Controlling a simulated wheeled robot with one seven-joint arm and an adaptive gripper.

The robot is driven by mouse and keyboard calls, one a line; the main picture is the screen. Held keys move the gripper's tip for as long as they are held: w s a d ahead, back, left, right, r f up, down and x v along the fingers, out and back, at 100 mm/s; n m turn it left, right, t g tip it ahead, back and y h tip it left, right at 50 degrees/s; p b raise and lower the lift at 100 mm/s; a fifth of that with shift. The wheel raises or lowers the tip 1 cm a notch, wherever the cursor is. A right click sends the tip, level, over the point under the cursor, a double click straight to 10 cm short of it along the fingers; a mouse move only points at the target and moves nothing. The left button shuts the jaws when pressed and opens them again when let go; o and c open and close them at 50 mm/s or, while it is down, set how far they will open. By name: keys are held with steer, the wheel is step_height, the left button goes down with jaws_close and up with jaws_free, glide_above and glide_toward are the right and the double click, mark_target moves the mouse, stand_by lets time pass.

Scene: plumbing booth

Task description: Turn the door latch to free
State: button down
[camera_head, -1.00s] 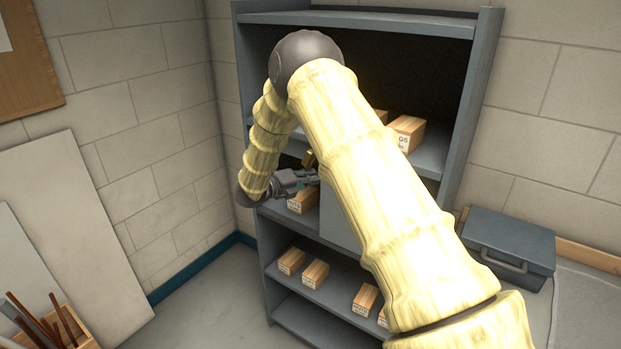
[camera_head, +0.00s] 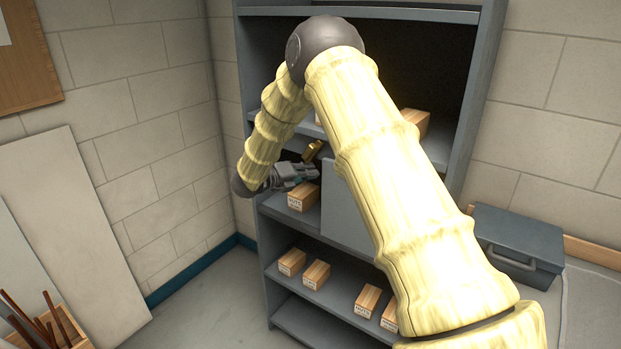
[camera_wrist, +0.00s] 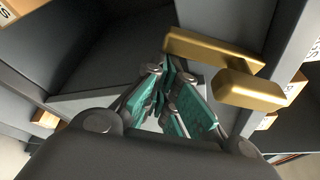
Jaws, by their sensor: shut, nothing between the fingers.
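The brass latch (camera_head: 313,150) stands out at the top of the small grey door (camera_head: 345,208) in the shelf unit. In the wrist view the latch (camera_wrist: 212,50) shows as a gold bar with a thicker block at its right. My gripper (camera_head: 316,174) is just below and left of the latch in the head view. In the wrist view my gripper (camera_wrist: 167,68) has its teal-padded fingers together and empty, with tips close to the bar's left end. I cannot tell whether they touch it. My forearm hides the door's right part.
The grey shelf unit (camera_head: 468,100) surrounds the door. A labelled wooden block (camera_head: 303,196) lies just below my gripper, with several more on the lower shelf (camera_head: 340,292). A blue-grey toolbox (camera_head: 518,245) stands at the right.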

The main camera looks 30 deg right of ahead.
steer(key=w+a+r+m+t+y+b, duration=0.2)
steer(key=m+b, duration=0.6)
steer(key=b, duration=1.9)
steer(key=w+r+t, duration=0.2)
steer(key=w, duration=0.1)
steer(key=shift+w+y+b, duration=0.2)
steer(key=shift+y+b, duration=0.2)
steer(key=shift+a+r+m, duration=0.1)
steer(key=shift+r+m, duration=0.1)
steer(key=shift+m, duration=0.1)
